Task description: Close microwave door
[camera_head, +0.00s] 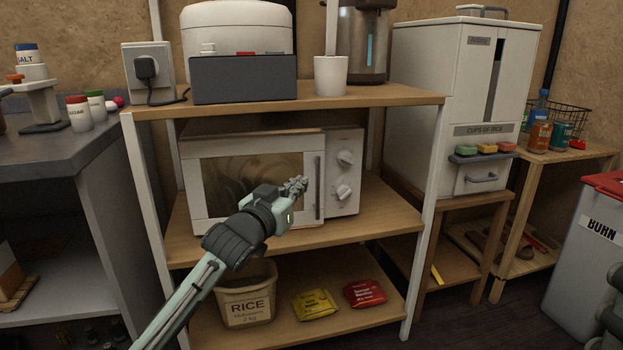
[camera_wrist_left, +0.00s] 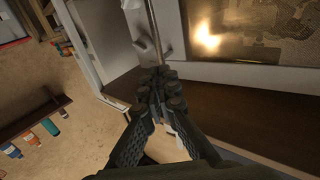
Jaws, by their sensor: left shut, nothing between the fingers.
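The white microwave (camera_head: 343,178) stands on the middle shelf, with its control panel and two knobs on the right. Its door (camera_head: 205,190) has a dark window and a vertical handle (camera_head: 319,188) at the right edge. The door looks flush or nearly flush with the body; a small gap cannot be ruled out. My left gripper (camera_head: 296,186) is shut and empty in front of the door, just left of the handle. In the left wrist view, the shut fingertips (camera_wrist_left: 157,78) are at the lower end of the handle (camera_wrist_left: 156,28); contact cannot be told. My right gripper is not clearly visible.
The upper shelf (camera_head: 400,97) holds a rice cooker (camera_head: 235,27) and a kettle. The lower shelf holds a rice bin (camera_head: 246,300) and two packets. White shelf posts (camera_head: 424,235) flank the microwave. A rice dispenser (camera_head: 465,90) stands to the right.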

